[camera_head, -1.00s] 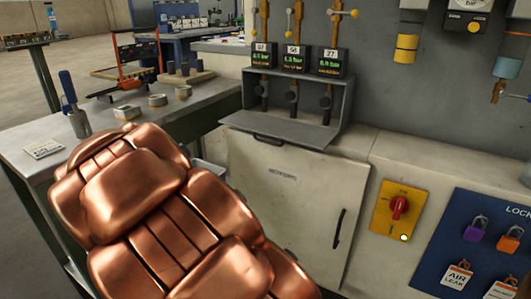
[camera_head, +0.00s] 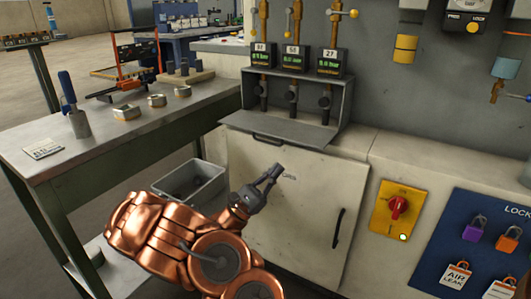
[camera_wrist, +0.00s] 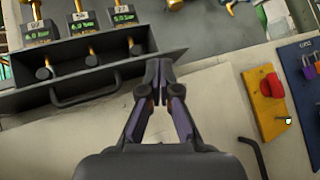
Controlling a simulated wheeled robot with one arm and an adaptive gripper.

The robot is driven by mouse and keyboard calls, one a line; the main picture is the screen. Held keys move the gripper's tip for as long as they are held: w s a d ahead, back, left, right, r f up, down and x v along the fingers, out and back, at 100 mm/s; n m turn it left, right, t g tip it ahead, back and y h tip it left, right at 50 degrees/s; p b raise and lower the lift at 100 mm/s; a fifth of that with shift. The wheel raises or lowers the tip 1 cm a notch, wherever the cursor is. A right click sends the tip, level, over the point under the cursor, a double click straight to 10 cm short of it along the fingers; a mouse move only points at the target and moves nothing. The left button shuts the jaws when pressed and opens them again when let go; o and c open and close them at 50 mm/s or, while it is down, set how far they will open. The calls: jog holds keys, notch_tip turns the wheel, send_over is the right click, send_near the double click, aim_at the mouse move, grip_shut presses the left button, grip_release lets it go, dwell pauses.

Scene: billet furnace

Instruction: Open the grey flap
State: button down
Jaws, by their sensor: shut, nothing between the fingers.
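The grey flap (camera_head: 295,132) is the front of a grey box below three valves. It is folded down and sticks out towards me, so the box interior shows. Its dark handle (camera_head: 268,140) is at the front edge, left of the middle. In the wrist view the flap (camera_wrist: 115,72) and its handle (camera_wrist: 86,90) lie left of my fingers. My gripper (camera_head: 273,174) is shut and empty, in front of the white cabinet door, below the flap. In the wrist view my fingertips (camera_wrist: 158,66) meet near the flap's right end. I cannot tell whether they touch it.
A bench (camera_head: 70,155) with tools stands at the left. A grey bin (camera_head: 190,185) sits low beside my arm. The white cabinet door (camera_head: 300,205) has a black handle (camera_head: 338,228). A red switch (camera_head: 398,207) and a blue lock board (camera_head: 475,245) are at the right.

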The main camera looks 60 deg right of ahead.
aim_at(276, 132)
jog(key=w+d+f+n+t+h, duration=0.35)
jog(key=w+f+n+t, duration=0.65)
jog(key=t, duration=0.5)
jog(key=shift+n+g+h, duration=0.4)
jog(key=shift+n+h, duration=0.05)
jog(key=shift+n, duration=0.05)
jog(key=shift+s+a+r+b+x, duration=0.2)
jog(key=shift+b+x, duration=0.3)
jog(key=shift+x, duration=1.25)
jog(key=shift+s+a+r+b+x, duration=0.2)
jog(key=shift+b+x, duration=0.3)
jog(key=shift+x, duration=1.2)
jog(key=shift+s+a+r+b+x, duration=0.2)
jog(key=shift+b+x, duration=0.3)
jog(key=shift+x, duration=1.25)
jog(key=shift+r, duration=0.15)
